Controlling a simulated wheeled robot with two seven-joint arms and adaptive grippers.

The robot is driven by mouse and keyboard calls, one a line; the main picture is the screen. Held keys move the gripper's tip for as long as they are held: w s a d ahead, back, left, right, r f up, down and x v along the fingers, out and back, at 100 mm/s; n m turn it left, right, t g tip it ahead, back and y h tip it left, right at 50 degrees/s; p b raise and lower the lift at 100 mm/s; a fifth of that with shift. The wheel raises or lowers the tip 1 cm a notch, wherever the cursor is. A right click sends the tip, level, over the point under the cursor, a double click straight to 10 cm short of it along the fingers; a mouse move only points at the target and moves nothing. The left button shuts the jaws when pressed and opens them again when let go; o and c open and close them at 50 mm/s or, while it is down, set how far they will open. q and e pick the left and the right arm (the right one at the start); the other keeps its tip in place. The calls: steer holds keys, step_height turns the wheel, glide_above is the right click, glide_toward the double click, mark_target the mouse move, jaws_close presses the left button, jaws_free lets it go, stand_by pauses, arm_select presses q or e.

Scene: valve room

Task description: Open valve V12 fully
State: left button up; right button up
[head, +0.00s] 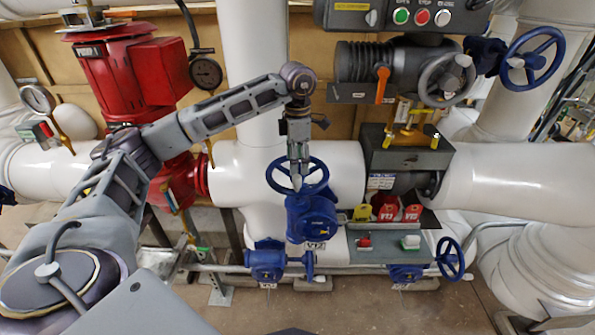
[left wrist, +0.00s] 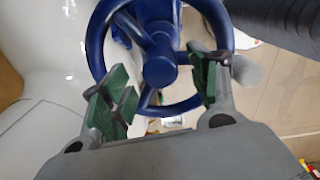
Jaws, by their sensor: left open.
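Valve V12 (head: 312,216) is a blue valve with a white V12 tag, low on the white pipe in the middle of the head view. Its blue handwheel (head: 272,184) is at its upper side; the wheel also fills the upper middle of the left wrist view (left wrist: 97,45), with its round hub. My left gripper (head: 297,180) reaches down over the wheel from above. In the left wrist view its two green-padded fingers (left wrist: 160,88) stand wide apart at the wheel's near part, with no grip on the rim. Whether a finger touches the rim I cannot tell. My right gripper is not in view.
Other blue handwheels are at the upper right (head: 532,58) and lower right (head: 450,258). A grey box (head: 407,148) on the pipe and red tags (head: 386,211) are right of V12. A red pump motor (head: 120,75) stands left. Bare floor (head: 390,310) shows below.

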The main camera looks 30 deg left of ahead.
arm_select(q)
steer(key=shift+s+f+b, duration=0.1)
steer(key=shift+f+b, duration=0.8)
steer(key=shift+f, duration=0.7)
steer(key=shift+f, duration=0.1)
steer(key=c, duration=1)
steer(key=shift+n, duration=0.3)
steer(key=shift+s+d+f+n+p, duration=0.1)
steer(key=shift+n+p, duration=0.1)
steer(key=shift+n, duration=1.2)
steer(key=shift+d+n+p, duration=0.1)
steer(key=shift+n+p, duration=0.1)
steer(key=shift+n, duration=2.4)
